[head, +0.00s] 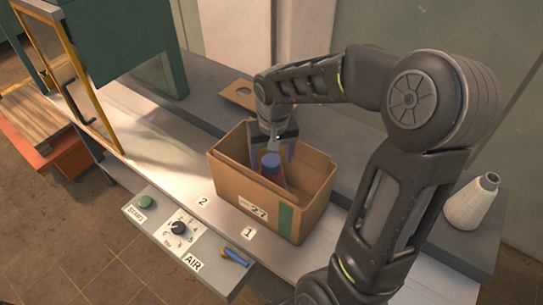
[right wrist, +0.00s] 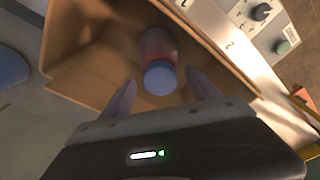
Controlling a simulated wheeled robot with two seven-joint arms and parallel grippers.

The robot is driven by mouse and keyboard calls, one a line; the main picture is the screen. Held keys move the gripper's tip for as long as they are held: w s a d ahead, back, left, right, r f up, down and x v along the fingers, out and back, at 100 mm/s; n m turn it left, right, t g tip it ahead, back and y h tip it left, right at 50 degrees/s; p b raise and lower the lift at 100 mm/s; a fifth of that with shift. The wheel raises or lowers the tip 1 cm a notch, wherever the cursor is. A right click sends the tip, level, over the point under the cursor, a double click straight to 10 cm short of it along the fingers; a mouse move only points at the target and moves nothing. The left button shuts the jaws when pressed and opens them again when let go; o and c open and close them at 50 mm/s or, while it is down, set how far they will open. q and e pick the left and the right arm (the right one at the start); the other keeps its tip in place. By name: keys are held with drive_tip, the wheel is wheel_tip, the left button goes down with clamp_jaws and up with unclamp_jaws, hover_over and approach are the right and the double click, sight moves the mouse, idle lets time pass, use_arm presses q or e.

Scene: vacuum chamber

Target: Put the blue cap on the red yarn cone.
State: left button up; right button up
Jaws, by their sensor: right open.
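The red yarn cone (head: 271,178) stands inside an open cardboard box (head: 228,175). The blue cap (head: 270,160) is at its top end. In the right wrist view the cap (right wrist: 160,78) covers the near end of the cone (right wrist: 158,45), with no gap visible between them. My right gripper (head: 273,152) reaches down into the box from above. Its fingers are open, one on each side of the cap, and appear apart from it in the right wrist view. The cone's foot is hidden by the box wall. My left gripper is not in view.
A white yarn cone (head: 470,203) stands at the right. A control panel (head: 180,240) with a green button, a knob and a blue handle (head: 235,257) lies in front. A brown card (head: 238,94) lies behind the box. A blue round thing (right wrist: 10,68) shows at the wrist view's left edge.

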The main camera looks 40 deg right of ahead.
drive_tip(key=shift+r, duration=0.2)
drive_tip(key=r, duration=0.5)
drive_tip(key=s+r, duration=0.1)
drive_tip(key=r, duration=0.1)
drive_tip(key=shift+a+r+b, duration=0.2)
drive_tip(key=shift+b, duration=0.1)
drive_tip(key=shift+w, duration=0.1)
